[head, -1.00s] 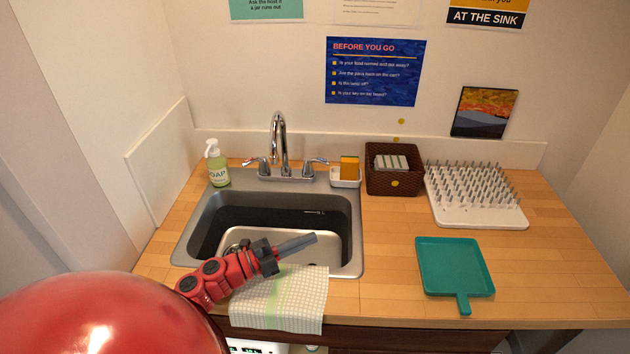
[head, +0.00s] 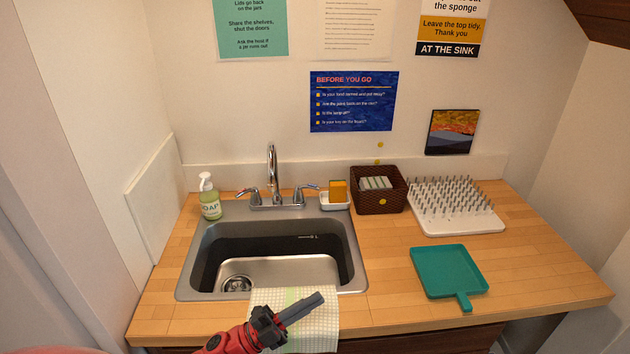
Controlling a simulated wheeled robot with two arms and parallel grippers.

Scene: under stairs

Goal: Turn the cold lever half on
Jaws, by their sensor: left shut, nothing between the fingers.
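The chrome tap (head: 272,175) stands behind the sink (head: 358,262), with its spout upright between two levers. The left lever (head: 246,193) and the right lever (head: 309,188) both point outward. The left one seems to have a reddish mark and the right one a bluish one, though the marks are tiny, so the right looks like the cold lever. No running water is visible. My left gripper (head: 316,299) is shut and empty, above the towel at the sink's front edge, well short of the tap. My right gripper is out of view.
A soap bottle (head: 210,197) stands left of the tap. A sponge (head: 338,190) on a white dish (head: 334,203) sits close to the right lever. Beyond are a brown basket (head: 380,204), white drying rack (head: 470,221) and teal tray (head: 448,272). A checked towel (head: 326,327) hangs in front.

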